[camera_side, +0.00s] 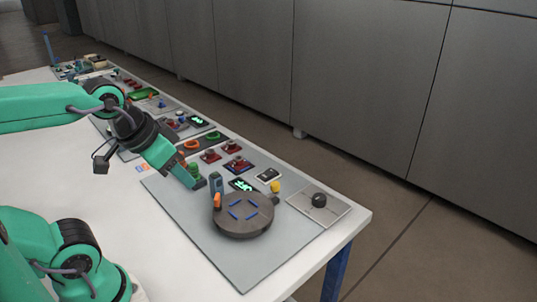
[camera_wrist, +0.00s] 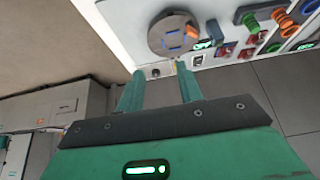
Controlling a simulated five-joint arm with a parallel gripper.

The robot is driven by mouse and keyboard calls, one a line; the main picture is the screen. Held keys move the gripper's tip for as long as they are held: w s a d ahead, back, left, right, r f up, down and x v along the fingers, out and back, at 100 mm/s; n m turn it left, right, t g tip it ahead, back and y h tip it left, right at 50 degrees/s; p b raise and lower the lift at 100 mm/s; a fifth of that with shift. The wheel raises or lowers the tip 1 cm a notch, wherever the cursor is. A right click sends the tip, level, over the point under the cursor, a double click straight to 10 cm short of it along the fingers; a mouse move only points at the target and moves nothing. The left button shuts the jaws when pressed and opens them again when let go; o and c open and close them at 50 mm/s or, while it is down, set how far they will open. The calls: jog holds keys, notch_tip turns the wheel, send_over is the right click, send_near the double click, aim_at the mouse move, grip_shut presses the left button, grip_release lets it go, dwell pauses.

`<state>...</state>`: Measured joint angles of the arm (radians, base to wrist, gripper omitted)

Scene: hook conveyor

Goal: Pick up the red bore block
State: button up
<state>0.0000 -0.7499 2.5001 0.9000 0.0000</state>
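Two small red parts stand on the grey board in the side view, one (camera_side: 210,155) farther back and one (camera_side: 237,165) on a dark blue-edged plate. I cannot tell which is the bore block, or see a bore. Red parts also show small in the wrist view at the upper right, one red part (camera_wrist: 247,52) among them. My gripper (camera_side: 191,180) is above the board, left of the red parts and apart from them. In the wrist view my gripper (camera_wrist: 160,70) has its two fingers spread, with nothing held between them.
A round dark turntable (camera_side: 243,222) with blue bars and an orange piece stands at the near end of the board. Beside it are a lit green display (camera_side: 242,184), a yellow knob (camera_side: 275,186) and a black ball knob (camera_side: 319,200). Green and orange rings lie farther back.

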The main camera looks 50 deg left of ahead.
jog(key=o, duration=0.5)
jog(key=shift+c, duration=0.2)
jog(key=shift+w+r, duration=0.1)
jog(key=w+a+r+m+g, duration=0.15)
jog(key=w+a, duration=0.35)
jog(key=w, duration=0.5)
jog(key=w+a+r+m+g, duration=0.15)
jog(key=w+a, duration=0.35)
jog(key=w, duration=0.6)
jog(key=w+a+f+m+g, duration=0.1)
jog(key=w+a+f, duration=0.5)
jog(key=a+f, duration=0.1)
jog(key=w+a+f+m+g, duration=0.1)
jog(key=w+a+f+m, duration=0.1)
jog(key=w+a+f, duration=0.3)
jog(key=a+f, duration=0.3)
jog(key=f, duration=0.2)
jog(key=shift+w+f+g, duration=0.15)
jog(key=shift+w+g, duration=0.15)
jog(key=shift+w, duration=0.05)
